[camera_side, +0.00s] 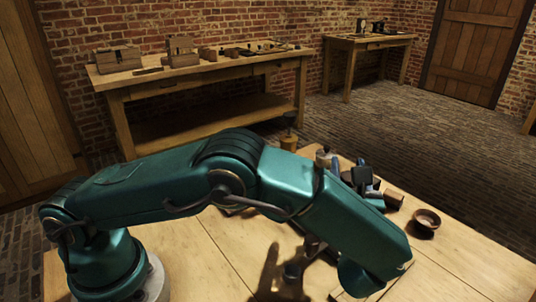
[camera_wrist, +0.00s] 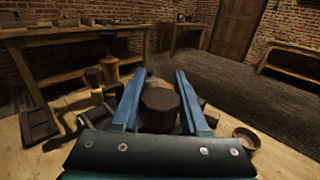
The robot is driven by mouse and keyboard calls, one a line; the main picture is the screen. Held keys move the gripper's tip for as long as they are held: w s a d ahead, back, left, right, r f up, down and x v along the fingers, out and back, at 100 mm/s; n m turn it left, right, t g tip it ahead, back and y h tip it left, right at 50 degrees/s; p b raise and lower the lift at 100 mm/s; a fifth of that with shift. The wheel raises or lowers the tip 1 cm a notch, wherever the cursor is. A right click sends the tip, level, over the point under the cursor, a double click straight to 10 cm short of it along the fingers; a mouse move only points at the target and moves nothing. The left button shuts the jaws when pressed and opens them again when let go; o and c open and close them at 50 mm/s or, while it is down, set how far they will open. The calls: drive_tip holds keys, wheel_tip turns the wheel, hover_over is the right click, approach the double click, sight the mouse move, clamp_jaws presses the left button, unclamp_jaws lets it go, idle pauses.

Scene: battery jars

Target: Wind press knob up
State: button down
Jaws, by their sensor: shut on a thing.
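The press knob (camera_wrist: 160,106) is a dark, many-sided block in the middle of the wrist view. My gripper (camera_wrist: 163,76) has its two blue fingers on either side of it, and I take it as shut on the knob. The near ends of the fingers meet a dark green plate with bolts. In the side view a dark block, likely the knob (camera_side: 361,175), shows beyond my arm between blue finger parts of my gripper (camera_side: 357,178). My arm hides most of the press there, and the knob hides what lies below it in the wrist view.
A round wooden bowl (camera_side: 427,219) stands right of the gripper; it also shows in the wrist view (camera_wrist: 247,138). A short wooden cylinder (camera_side: 393,199) is near it. A dark tray (camera_wrist: 38,125) lies at left. The table's right front (camera_side: 470,270) is clear. Workbenches stand behind.

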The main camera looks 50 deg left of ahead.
sight(349, 179)
drive_tip(key=shift+s+a+n+g+y, duration=0.1)
drive_tip(key=shift+s+n+g+y, duration=0.05)
drive_tip(key=shift+n+g+y, duration=0.6)
drive_tip(key=shift+s+a+n+g+y, duration=0.1)
drive_tip(key=shift+s+n+g+y, duration=0.05)
drive_tip(key=shift+n+g+y, duration=0.6)
drive_tip(key=shift+s+a+n+g+y, duration=0.15)
drive_tip(key=shift+n+g+y, duration=0.25)
drive_tip(key=shift+g, duration=0.6)
drive_tip(key=shift+c, duration=2.1)
unclamp_jaws()
drive_tip(key=shift+v, duration=1.55)
drive_tip(key=shift+r, duration=3.5)
drive_tip(key=shift+a, duration=0.1)
